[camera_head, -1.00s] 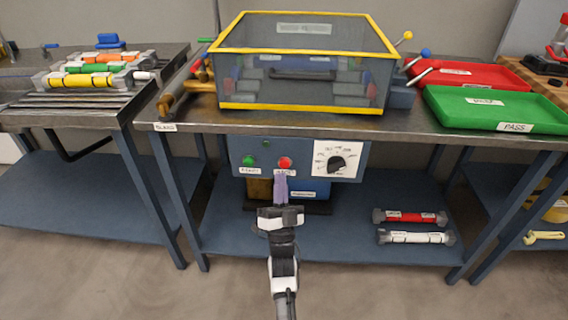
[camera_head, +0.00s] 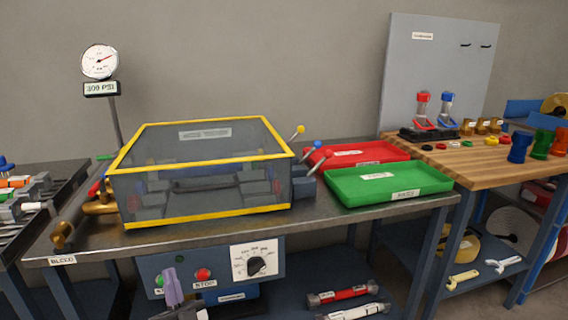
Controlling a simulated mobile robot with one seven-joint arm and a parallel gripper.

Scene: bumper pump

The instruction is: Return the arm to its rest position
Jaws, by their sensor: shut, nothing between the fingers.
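My gripper (camera_head: 172,284) shows at the lower left of the head view, with its purple fingers pointing up. The fingers are together with nothing between them. In the picture it overlaps the front of the blue control box (camera_head: 218,283), between the green button (camera_head: 159,281) and the red button (camera_head: 203,274). I cannot tell whether it touches the box. Most of my arm lies below the frame.
A yellow-edged clear enclosure (camera_head: 200,222) stands on the metal bench (camera_head: 345,225). Beside it are a red tray (camera_head: 350,155) and a green tray (camera_head: 405,200). A gauge (camera_head: 99,62) rises at the back left. A wooden-topped bench (camera_head: 480,166) stands at right.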

